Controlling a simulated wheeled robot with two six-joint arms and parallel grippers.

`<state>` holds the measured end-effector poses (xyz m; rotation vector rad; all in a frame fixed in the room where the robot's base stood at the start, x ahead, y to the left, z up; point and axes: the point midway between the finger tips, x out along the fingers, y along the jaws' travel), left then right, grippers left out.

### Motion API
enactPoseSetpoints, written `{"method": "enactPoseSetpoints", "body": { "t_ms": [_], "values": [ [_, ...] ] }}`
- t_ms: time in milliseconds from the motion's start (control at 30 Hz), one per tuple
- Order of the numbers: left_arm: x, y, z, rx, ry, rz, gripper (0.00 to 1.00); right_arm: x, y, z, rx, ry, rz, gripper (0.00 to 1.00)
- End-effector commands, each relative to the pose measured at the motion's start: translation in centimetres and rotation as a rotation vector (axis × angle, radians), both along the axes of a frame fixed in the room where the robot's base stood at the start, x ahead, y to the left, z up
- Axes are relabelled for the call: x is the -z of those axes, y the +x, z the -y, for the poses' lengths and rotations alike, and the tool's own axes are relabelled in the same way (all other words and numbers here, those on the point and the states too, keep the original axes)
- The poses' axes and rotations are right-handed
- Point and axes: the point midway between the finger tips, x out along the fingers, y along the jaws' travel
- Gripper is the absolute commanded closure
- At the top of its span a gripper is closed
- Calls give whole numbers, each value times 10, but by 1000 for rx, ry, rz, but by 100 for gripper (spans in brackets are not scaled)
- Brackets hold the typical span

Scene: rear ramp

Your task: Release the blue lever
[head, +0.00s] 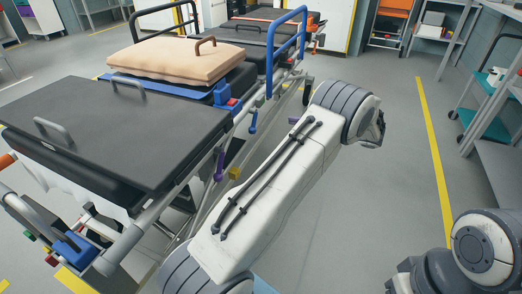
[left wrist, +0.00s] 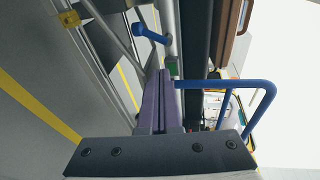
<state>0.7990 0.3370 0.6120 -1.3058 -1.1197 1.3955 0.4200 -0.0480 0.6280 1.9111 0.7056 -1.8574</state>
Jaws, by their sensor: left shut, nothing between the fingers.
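The blue lever (head: 253,120) hangs from the side rail of the near stretcher, its rounded end low, just below the blue guard rail. In the left wrist view the blue lever (left wrist: 150,34) shows ahead of my fingers, its rounded end toward the left of the picture. My left gripper (left wrist: 165,76) is shut and empty, its long purple fingers side by side and pointing toward the lever's base. A gap seems to lie between tips and lever; its depth is unclear. In the head view my left arm hides most of that gripper. My right gripper is out of view.
The stretcher's black mattress (head: 110,130) carries a beige pillow (head: 180,66). The blue guard rail (head: 288,38) stands above the lever, and a yellow knob (head: 234,173) sits lower on the frame. Shelves (head: 440,45) stand at the right. The floor between is clear.

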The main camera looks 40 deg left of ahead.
Motion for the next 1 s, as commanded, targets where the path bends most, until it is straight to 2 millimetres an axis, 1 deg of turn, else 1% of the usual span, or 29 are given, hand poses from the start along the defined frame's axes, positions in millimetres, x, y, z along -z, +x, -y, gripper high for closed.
{"method": "enactPoseSetpoints", "body": {
  "t_ms": [33,100,200,333,667,767,867,1000],
  "values": [
    [33,6,-13,-11,49,18,100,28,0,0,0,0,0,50],
    [48,12,-25,-17,110,45,100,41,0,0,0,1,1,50],
    [61,17,-36,-21,171,73,100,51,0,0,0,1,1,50],
    [65,20,-43,-22,207,91,100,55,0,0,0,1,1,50],
    [64,20,-43,-21,210,91,100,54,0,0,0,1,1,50],
    [65,19,-47,-22,210,91,100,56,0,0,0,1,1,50],
    [66,18,-59,-24,209,92,100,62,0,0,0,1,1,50],
    [68,16,-86,-26,209,91,100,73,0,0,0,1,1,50]
  ]
}}
